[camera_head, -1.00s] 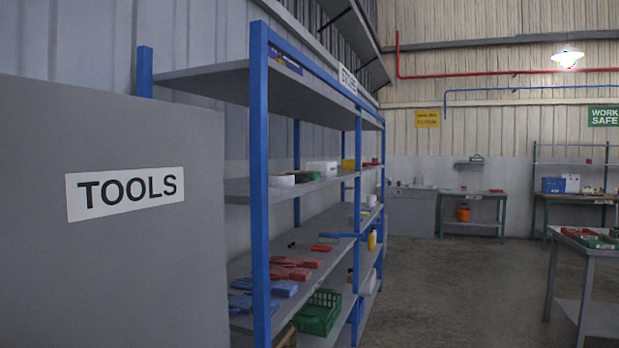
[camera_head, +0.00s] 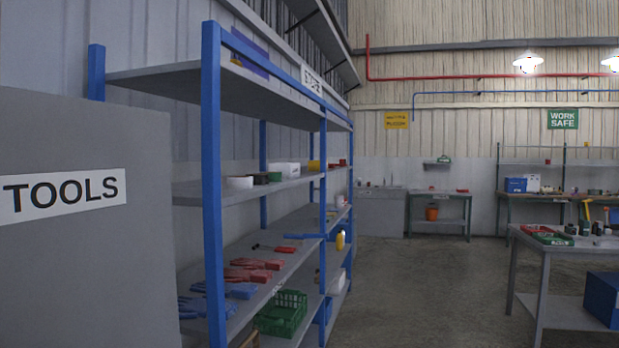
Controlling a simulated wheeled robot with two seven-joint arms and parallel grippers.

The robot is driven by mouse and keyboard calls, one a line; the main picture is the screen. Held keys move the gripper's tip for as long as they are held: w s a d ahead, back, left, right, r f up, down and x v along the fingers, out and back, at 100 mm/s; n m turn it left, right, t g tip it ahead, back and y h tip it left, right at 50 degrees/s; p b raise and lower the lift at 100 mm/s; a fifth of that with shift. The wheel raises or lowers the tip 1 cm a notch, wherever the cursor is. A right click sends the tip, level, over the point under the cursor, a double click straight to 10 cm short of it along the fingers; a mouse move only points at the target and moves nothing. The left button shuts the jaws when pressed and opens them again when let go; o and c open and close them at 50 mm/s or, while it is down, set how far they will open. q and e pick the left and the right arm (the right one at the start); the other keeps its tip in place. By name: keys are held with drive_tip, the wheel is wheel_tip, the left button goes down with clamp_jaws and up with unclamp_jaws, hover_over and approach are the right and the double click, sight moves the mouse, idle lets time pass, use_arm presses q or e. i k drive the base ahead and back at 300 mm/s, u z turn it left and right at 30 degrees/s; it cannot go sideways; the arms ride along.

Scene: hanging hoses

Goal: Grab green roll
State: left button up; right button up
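A small dark green item (camera_head: 267,178), which looks like a roll, lies on the second shelf from the top of the blue-framed rack. It sits just right of a white roll (camera_head: 239,183) and in front of a white box (camera_head: 285,169). It is small in the picture, so its exact shape is hard to tell. Neither of my grippers is in view.
The rack (camera_head: 212,190) also holds red tools (camera_head: 250,270), blue tools and a green basket (camera_head: 281,313). A grey TOOLS cabinet (camera_head: 80,250) stands close at left. A table (camera_head: 560,247) stands at right. The floor (camera_head: 420,290) between rack and table is clear.

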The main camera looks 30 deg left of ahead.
sight(273, 177)
drive_tip(key=i, duration=3.1)
drive_tip(key=u, duration=2.6)
